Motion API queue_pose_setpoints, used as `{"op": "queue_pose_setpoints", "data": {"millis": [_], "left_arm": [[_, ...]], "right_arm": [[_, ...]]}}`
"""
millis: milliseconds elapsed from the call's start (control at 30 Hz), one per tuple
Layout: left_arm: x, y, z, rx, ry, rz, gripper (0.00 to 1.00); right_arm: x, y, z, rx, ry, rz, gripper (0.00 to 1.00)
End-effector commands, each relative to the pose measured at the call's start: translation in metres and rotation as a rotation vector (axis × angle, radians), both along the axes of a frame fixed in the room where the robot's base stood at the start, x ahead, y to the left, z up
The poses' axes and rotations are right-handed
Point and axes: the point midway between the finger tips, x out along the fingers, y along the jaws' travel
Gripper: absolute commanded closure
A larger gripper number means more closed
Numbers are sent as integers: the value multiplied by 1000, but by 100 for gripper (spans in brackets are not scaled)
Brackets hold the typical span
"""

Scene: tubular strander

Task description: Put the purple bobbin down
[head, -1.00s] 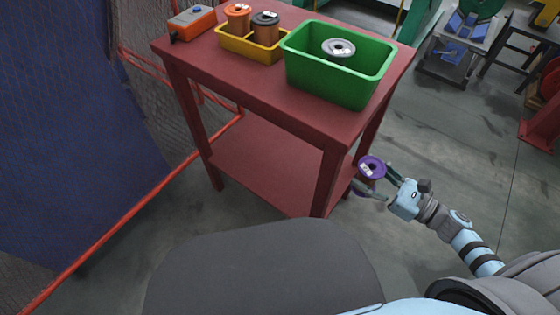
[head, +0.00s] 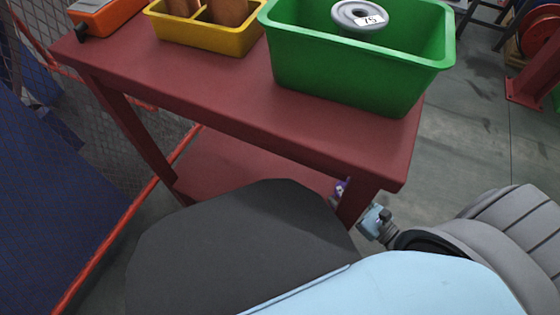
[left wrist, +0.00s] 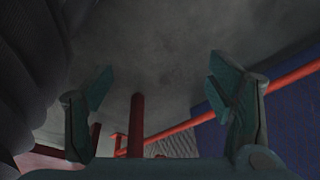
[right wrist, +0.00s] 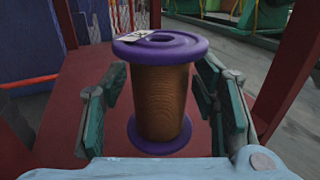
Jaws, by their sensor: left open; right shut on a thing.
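The purple bobbin (right wrist: 160,100), wound with copper-brown wire and with a white label on its top flange, stands upright between the fingers of my right gripper (right wrist: 160,78). The gripper is shut on it. In the head view only a bit of the purple bobbin (head: 341,187) shows beside the table's front right leg, which hides the rest along with the fingers. The right wrist view shows the red lower shelf (right wrist: 90,85) beneath and behind the bobbin; whether they touch I cannot tell. My left gripper (left wrist: 159,82) is open and empty, with grey floor beyond it.
The red table (head: 200,100) carries a green bin (head: 340,80) holding a grey bobbin (head: 358,16), a yellow tray (head: 215,38) with brown bobbins, and an orange box (head: 105,15). The lower shelf (head: 235,160) looks bare where visible. A table leg (head: 355,205) stands close to my right gripper.

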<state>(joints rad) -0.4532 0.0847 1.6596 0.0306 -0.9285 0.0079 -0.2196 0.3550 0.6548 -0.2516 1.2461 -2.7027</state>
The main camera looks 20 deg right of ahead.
Motion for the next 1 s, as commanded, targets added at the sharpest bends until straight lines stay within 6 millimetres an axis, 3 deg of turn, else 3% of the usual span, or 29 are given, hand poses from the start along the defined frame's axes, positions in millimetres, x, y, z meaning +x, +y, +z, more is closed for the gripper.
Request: {"op": "queue_pose_setpoints", "data": {"millis": [400,733,1000], "left_arm": [[-2,1,-11,-3,-9,10,25],[-1,0,-6,-1,0,3,25],[-2,-6,52,13,28,-41,25]], "right_arm": [[89,78,2,3,-4,1,90],[116,103,-4,1,-1,3,90],[115,102,-32,2,-2,3,90]]}}
